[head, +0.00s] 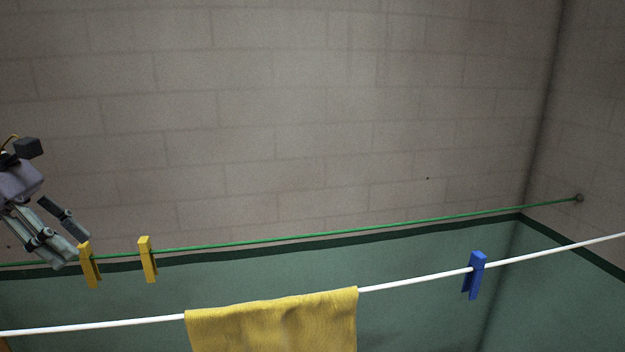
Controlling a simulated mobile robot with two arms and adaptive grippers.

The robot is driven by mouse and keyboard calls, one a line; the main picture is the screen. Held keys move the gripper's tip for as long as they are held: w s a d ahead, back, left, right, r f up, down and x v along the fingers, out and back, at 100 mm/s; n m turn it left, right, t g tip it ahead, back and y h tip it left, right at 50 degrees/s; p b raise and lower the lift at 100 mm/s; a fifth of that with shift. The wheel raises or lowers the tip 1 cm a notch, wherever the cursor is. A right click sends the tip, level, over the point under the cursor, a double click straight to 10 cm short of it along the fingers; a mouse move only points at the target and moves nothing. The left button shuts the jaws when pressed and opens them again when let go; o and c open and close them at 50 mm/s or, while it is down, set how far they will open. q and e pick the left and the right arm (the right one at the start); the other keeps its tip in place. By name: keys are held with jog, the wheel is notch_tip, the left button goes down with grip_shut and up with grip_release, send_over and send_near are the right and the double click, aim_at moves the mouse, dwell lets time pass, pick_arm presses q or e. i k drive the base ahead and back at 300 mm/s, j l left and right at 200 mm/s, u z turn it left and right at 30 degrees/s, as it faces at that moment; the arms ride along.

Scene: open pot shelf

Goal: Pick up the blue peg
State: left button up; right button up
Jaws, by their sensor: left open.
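The blue peg (474,276) is clipped on the white line (420,280) at the right, hanging upright with a slight tilt. My left gripper (73,250) is at the far left edge, open, with its fingers pointing down and to the right. Its fingertips are close beside a yellow peg (90,266) on the green line; I cannot tell whether they touch it. The gripper is far to the left of the blue peg. My right gripper is not in view.
A second yellow peg (147,260) hangs on the green line (330,234), which runs to a wall fixing (579,198) at the right. A yellow cloth (272,318) hangs over the white line. A brick wall (300,110) stands behind. Space around the blue peg is clear.

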aim_at(471, 280)
jog(key=k, duration=1.2)
